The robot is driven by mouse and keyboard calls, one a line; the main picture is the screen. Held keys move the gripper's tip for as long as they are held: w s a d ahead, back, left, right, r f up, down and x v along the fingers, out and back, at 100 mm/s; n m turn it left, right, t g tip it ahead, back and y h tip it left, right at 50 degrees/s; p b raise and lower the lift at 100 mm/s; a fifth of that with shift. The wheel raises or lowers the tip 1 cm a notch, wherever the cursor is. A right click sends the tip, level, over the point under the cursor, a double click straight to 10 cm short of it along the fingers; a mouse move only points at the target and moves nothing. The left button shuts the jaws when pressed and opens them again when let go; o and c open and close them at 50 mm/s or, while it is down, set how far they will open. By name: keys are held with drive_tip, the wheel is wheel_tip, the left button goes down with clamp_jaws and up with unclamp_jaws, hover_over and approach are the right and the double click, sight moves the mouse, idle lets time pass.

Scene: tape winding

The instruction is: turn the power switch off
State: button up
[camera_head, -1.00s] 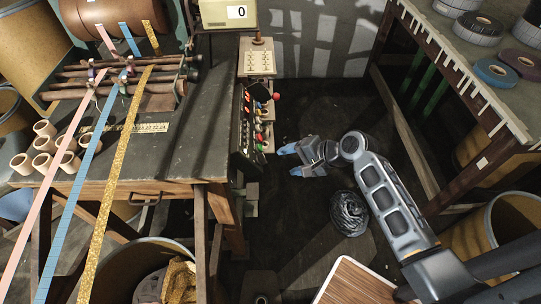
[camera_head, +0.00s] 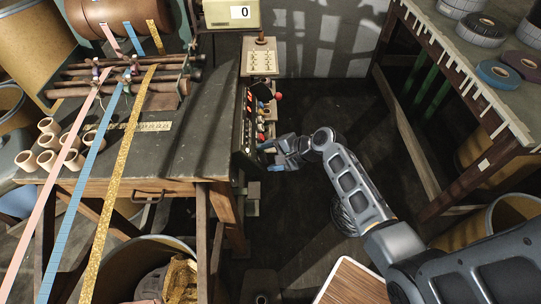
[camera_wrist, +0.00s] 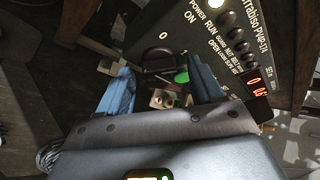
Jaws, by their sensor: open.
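The control panel (camera_wrist: 235,40) fills the upper right of the wrist view. It is lettered POWER, RUN and ON, with a "0" mark below. A black rotary switch (camera_wrist: 160,60) sits beside the "0" and ON marks. I cannot tell clearly which mark it points to. My gripper (camera_wrist: 160,74) is open, with one blue finger on each side of the switch in that view; contact is not visible. In the head view, my gripper (camera_head: 268,158) is at the lower front of the panel (camera_head: 248,122), on its right side.
A green button (camera_wrist: 182,77) lies close to the switch, between the fingers. A lit white lamp (camera_wrist: 215,3) is above POWER. The workbench (camera_head: 185,135) with tapes is left of my arm. Another table (camera_head: 450,45) with tape rolls is right. Open floor lies between.

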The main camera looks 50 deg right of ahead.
drive_tip(key=c, duration=1.1)
drive_tip(key=shift+o, duration=0.2)
drive_tip(key=shift+f+b, duration=0.15)
drive_tip(key=shift+b, duration=0.25)
drive_tip(key=n+t+b, duration=0.1)
drive_tip(key=n+b, duration=0.3)
drive_tip(key=b, duration=0.2)
drive_tip(key=n+t+y+b, duration=0.1)
drive_tip(key=n+t+b, duration=0.1)
drive_tip(key=n+b, duration=0.3)
drive_tip(key=n+t+y+b, duration=0.1)
drive_tip(key=n+b, duration=0.3)
drive_tip(key=b, duration=0.4)
drive_tip(key=shift+s+f+n, duration=0.1)
drive_tip(key=shift+n, duration=0.2)
